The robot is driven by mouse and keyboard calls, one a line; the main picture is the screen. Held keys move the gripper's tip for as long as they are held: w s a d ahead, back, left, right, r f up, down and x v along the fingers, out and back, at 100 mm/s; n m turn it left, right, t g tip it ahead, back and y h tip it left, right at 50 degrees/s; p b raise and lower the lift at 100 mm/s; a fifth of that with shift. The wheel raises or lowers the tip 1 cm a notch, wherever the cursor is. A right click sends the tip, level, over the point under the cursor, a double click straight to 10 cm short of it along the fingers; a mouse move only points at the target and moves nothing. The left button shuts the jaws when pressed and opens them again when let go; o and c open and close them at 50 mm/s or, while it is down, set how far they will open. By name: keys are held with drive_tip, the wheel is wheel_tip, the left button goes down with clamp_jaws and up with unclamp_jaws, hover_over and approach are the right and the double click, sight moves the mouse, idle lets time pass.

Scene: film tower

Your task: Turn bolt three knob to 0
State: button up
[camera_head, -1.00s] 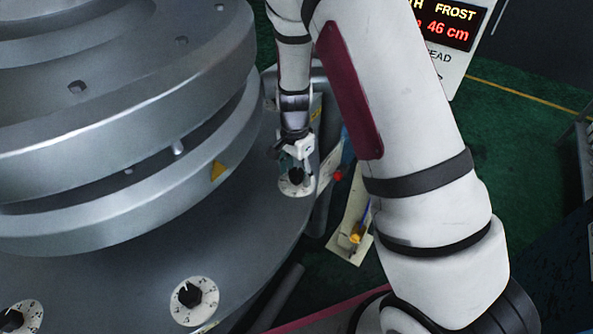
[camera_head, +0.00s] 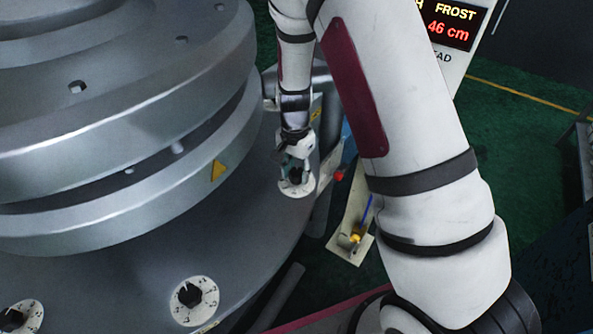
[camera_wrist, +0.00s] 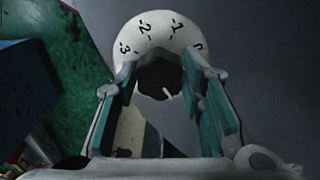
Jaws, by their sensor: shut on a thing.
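In the head view my gripper (camera_head: 296,170) reaches down onto a black knob with a white numbered dial (camera_head: 296,190) on the grey flange. In the wrist view the two fingers (camera_wrist: 165,95) close around the black knob (camera_wrist: 160,76), one on each side. The white dial (camera_wrist: 150,28) behind it shows 3, 2, 1 and a partly hidden 0 from left to right. A white pointer mark on the knob faces down and right in the wrist view. The lower part of the dial is hidden by the fingers. Which bolt number this dial belongs to is not readable.
Two more dials with black knobs sit on the flange, at the front (camera_head: 194,300) and the lower left (camera_head: 20,316). The stacked metal tower (camera_head: 120,130) rises left of my gripper. A tray with a yellow-and-blue tool (camera_head: 357,236) lies right of the flange.

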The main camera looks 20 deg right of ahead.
drive_tip(key=n, duration=0.4)
drive_tip(key=shift+n, duration=0.3)
drive_tip(key=n, duration=0.3)
drive_tip(key=shift+n, duration=0.3)
drive_tip(key=n, duration=0.3)
drive_tip(key=shift+n, duration=0.3)
drive_tip(key=shift+s+n+t, duration=0.1)
drive_tip(key=shift+n+t, duration=0.2)
drive_tip(key=shift+n, duration=1.6)
drive_tip(key=o, duration=1.1)
drive_tip(key=shift+o, duration=0.2)
